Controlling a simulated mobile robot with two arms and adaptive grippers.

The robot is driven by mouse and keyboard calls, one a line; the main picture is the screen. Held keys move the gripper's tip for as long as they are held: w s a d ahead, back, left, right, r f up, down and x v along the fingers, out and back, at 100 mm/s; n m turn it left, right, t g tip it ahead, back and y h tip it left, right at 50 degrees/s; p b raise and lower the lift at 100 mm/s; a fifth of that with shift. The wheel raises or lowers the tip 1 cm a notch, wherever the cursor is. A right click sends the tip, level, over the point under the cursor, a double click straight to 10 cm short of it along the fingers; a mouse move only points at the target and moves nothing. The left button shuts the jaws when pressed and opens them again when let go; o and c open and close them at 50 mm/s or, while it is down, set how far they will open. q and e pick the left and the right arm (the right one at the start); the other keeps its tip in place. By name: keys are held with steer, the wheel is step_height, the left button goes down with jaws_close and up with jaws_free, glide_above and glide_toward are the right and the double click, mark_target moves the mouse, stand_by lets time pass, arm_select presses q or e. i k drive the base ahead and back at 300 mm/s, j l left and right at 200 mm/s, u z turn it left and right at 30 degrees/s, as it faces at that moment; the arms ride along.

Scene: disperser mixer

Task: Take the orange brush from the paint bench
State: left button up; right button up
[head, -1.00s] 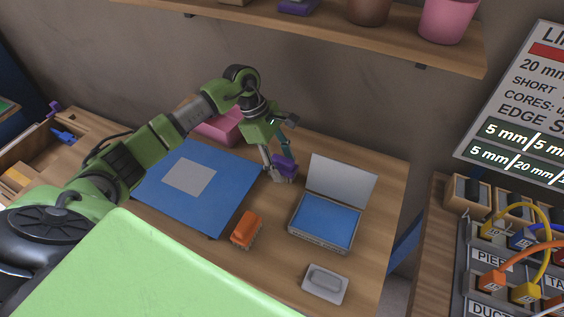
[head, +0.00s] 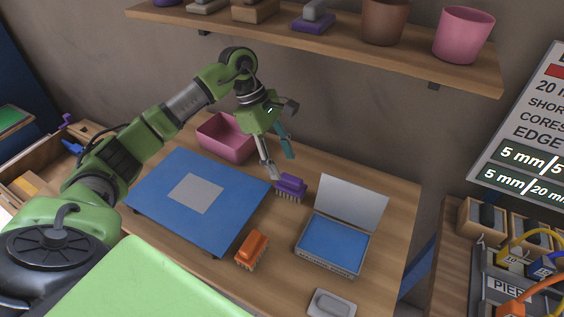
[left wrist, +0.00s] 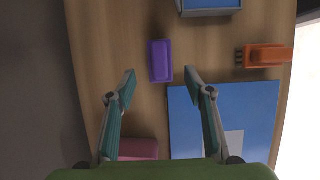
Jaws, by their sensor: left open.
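My left gripper (head: 281,167) is open and empty, above and just behind a purple brush (head: 290,186) on the bench. In the left wrist view, the purple brush (left wrist: 161,60) lies ahead between the open fingertips (left wrist: 160,72). The orange brush is well to the right of the fingers there. My right gripper is not in view.
A blue mat (head: 160,200) with a grey square lies left of the orange brush. An open box with a blue pad (head: 335,243) stands to its right. A grey dish (head: 332,303) is in front. A pink bin (head: 226,138) is behind. A shelf (head: 420,65) hangs above.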

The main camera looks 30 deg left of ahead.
mark_target(249, 254)
steer(key=u, duration=1.25)
steer(key=k+j, duration=0.4)
